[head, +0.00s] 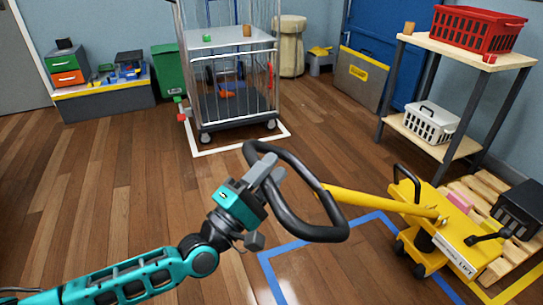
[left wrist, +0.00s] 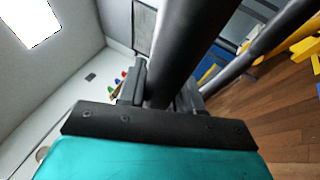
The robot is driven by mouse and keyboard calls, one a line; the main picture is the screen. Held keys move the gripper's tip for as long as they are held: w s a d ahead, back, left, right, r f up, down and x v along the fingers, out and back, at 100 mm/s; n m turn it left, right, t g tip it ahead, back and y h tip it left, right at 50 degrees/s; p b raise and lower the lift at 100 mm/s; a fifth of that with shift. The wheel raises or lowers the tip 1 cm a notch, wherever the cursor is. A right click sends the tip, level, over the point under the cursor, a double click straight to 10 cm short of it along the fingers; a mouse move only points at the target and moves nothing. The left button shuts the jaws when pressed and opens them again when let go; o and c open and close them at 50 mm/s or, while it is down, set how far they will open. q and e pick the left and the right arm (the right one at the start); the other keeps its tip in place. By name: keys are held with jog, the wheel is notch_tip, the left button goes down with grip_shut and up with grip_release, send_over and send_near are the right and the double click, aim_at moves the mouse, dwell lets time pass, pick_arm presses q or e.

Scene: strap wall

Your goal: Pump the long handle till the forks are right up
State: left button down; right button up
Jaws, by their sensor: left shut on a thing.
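The long handle is a yellow bar (head: 372,201) ending in a black loop grip (head: 318,190). It reaches left from the yellow pallet lift (head: 440,225) at the lower right. The bar lies low, tilted only a little. My left gripper (head: 264,178) is shut on the left side of the loop. The left wrist view shows the black grip tube (left wrist: 185,50) between the fingers. The forks are mostly hidden behind the lift body and a wooden pallet (head: 489,188), so their height is hard to tell. My right gripper is not in view.
A wheeled cage trolley (head: 238,85) stands in a white floor outline behind the handle. A shelf (head: 460,52) with a red crate (head: 477,29) and white basket (head: 432,122) stands at right. Blue tape (head: 270,279) marks the floor by the lift. Wooden floor at left is clear.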

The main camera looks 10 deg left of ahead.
pick_arm(q)
jog(key=shift+s+a+f, duration=0.15)
jog(key=shift+a+f, duration=0.15)
jog(key=shift+f, duration=0.2)
jog(key=shift+s+a+f, duration=0.15)
jog(key=shift+a+f, duration=0.15)
jog(key=shift+f, duration=0.2)
jog(key=c, duration=0.8)
grip_release()
jog(key=shift+c, duration=0.2)
jog(key=shift+s+f, duration=0.1)
jog(key=shift+s, duration=0.05)
